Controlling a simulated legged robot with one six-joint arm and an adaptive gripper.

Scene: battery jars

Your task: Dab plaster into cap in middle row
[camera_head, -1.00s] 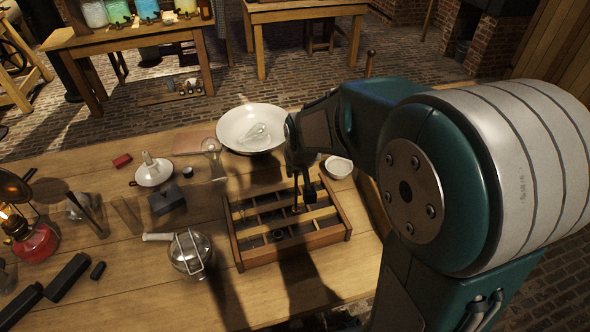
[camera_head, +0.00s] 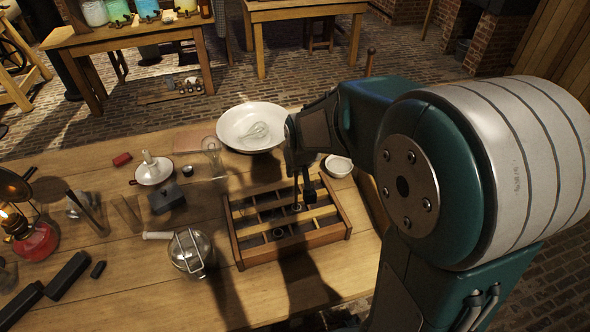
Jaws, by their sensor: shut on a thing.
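A wooden tray (camera_head: 345,231) with several compartments lies on the near right of the table. Small round caps sit in some compartments; one cap (camera_head: 278,233) shows in a nearer row and another (camera_head: 297,207) in the middle. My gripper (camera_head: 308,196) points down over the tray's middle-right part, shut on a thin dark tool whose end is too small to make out. I cannot tell whether its tip touches a cap. A small white bowl (camera_head: 339,165) with pale contents stands behind the tray; whether it is plaster I cannot tell.
A large white basin (camera_head: 232,134) holding a glass piece stands behind the tray. A glass-and-metal vessel (camera_head: 187,252) stands left of it. A lit red lamp (camera_head: 35,243) and dark blocks lie far left. The table front is partly clear.

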